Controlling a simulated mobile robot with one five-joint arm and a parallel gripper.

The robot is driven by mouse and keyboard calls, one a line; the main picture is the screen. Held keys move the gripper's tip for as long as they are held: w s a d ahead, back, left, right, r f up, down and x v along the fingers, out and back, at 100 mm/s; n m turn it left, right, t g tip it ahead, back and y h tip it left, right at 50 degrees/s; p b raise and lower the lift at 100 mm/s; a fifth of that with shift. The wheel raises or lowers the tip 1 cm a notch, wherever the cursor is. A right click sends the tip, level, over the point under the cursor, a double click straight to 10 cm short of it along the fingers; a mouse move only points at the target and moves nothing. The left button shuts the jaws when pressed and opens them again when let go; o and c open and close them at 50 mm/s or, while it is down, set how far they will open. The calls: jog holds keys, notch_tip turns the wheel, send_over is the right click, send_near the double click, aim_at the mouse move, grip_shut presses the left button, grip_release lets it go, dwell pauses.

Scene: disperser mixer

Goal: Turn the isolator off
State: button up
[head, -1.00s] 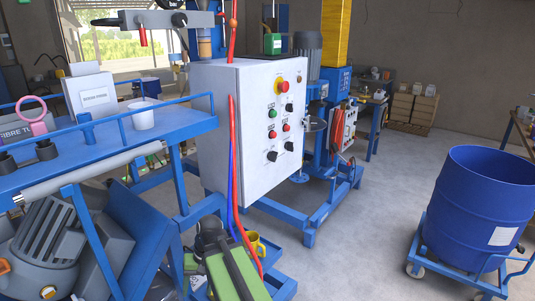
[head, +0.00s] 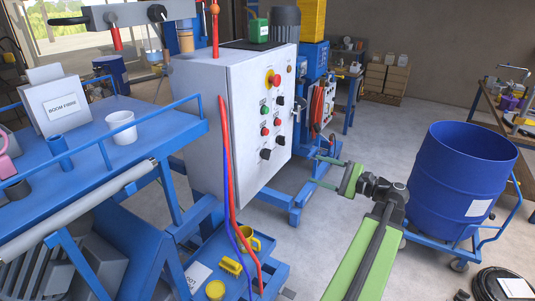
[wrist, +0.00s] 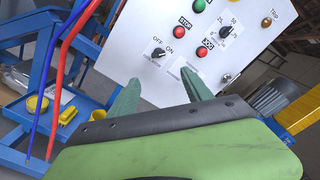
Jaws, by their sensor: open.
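The white control cabinet (head: 215,120) stands in the middle of the head view. A black rotary knob with OFF and ON marks shows low on its front panel in the wrist view (wrist: 156,53) and in the head view (head: 265,154). I cannot read the word isolator on it, nor tell surely which mark it points to. My gripper (head: 318,171) is open and empty, to the right of the panel and apart from it. In the wrist view its two green fingers (wrist: 160,80) stand apart, just below the OFF/ON knob in the picture.
The panel also carries a red emergency stop (head: 273,79), several red and green buttons and other black knobs. Red and blue hoses (head: 228,180) hang along the cabinet's near edge. A blue drum (head: 462,170) stands on a trolley at right. A blue bench (head: 90,150) fills the left.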

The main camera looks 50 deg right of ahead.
aim_at(266, 154)
jog(key=x, duration=1.7)
jog(key=shift+w+a, duration=0.25)
jog(key=shift+w, duration=0.1)
jog(key=shift+f, duration=0.1)
grip_shut()
